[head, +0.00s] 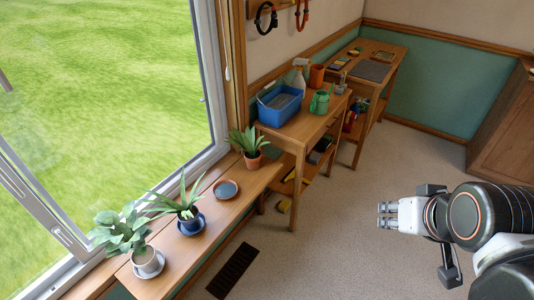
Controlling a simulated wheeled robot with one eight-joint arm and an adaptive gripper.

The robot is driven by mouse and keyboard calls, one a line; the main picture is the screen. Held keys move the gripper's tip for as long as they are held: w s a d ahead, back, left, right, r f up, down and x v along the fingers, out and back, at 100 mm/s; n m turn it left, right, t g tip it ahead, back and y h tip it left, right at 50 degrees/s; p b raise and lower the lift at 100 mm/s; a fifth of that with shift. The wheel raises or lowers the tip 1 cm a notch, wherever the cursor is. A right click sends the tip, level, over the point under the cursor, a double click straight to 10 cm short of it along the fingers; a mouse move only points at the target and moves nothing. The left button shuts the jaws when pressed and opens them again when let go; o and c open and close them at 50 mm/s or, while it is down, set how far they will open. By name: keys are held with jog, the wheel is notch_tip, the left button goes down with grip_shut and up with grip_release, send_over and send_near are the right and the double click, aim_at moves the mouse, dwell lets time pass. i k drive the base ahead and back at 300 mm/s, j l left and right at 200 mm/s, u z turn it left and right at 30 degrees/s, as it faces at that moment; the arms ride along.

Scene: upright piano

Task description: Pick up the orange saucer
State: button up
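A small round saucer (226,190) with a brownish-orange rim lies on the wooden windowsill, between two potted plants. Its inside looks dark blue-grey, and nothing stands in it. It is the only saucer I see with an orange tint. My gripper (383,215) is at the right, above the carpet, pointing left.
A plant in a terracotta pot (251,160) stands behind the saucer; a plant in a blue pot (189,220) stands in front. A wooden table (300,137) holds a blue tub (280,105) and a green watering can (320,103). The carpet (330,240) is mostly clear.

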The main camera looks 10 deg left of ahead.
aim_at(225, 190)
jog(key=i+l+z, duration=0.15)
jog(key=z, duration=0.25)
jog(key=i+z, duration=0.3)
jog(key=z, duration=0.15)
jog(key=i+z, duration=0.25)
jog(key=z, duration=0.15)
jog(key=i+j+z, duration=0.1)
jog(key=z, duration=0.35)
jog(key=i+j+z, duration=0.25)
jog(key=z, duration=0.15)
jog(key=i+l+u, duration=0.3)
jog(key=i, duration=0.2)
jog(key=u, duration=3.95)
jog(key=i+l, duration=0.05)
